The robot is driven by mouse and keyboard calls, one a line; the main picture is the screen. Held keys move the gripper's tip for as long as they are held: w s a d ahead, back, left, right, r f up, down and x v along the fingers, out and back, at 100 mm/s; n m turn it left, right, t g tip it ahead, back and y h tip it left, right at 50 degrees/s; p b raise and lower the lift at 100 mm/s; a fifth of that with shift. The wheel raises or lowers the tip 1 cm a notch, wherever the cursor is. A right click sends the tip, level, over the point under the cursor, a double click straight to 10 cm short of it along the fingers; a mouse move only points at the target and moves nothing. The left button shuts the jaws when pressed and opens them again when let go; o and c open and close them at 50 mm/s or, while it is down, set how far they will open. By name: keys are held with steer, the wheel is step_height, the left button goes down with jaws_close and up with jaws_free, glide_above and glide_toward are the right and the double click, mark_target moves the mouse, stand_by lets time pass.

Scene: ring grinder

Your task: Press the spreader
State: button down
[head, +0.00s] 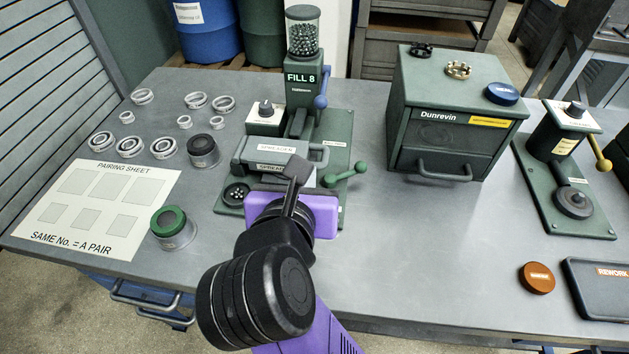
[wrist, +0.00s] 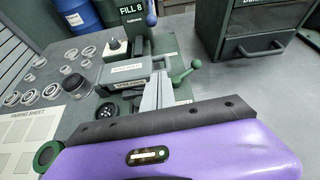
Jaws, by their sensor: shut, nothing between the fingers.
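The spreader (head: 262,147) is a grey block with white labels on the green machine in the middle of the bench. It also shows in the wrist view (wrist: 132,72). My gripper (head: 297,165) is shut and empty, its fingertips at the spreader's front right part in the head view. In the wrist view the closed fingers (wrist: 158,88) overlap the spreader's right end. I cannot tell whether they touch it. My purple wrist hides the machine's lower front. A green-knobbed lever (head: 346,175) sticks out to the right of the spreader.
The ball hopper marked FILL 8 (head: 302,77) rises behind the spreader, with a blue-knobbed lever (head: 321,100). The green Dunrevin cabinet (head: 455,120) stands to the right. Several rings (head: 130,146) and the pairing sheet (head: 140,190) lie left.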

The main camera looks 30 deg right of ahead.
steer(key=f, duration=0.1)
steer(key=s+f, duration=0.1)
steer(key=a+g, duration=0.1)
steer(key=shift+s+f+m+y, duration=0.15)
steer(key=shift+f+m+y, duration=0.15)
steer(key=shift+f+y, duration=0.1)
steer(key=shift+d, duration=0.1)
steer(key=x, duration=1)
steer(key=shift+f, duration=0.1)
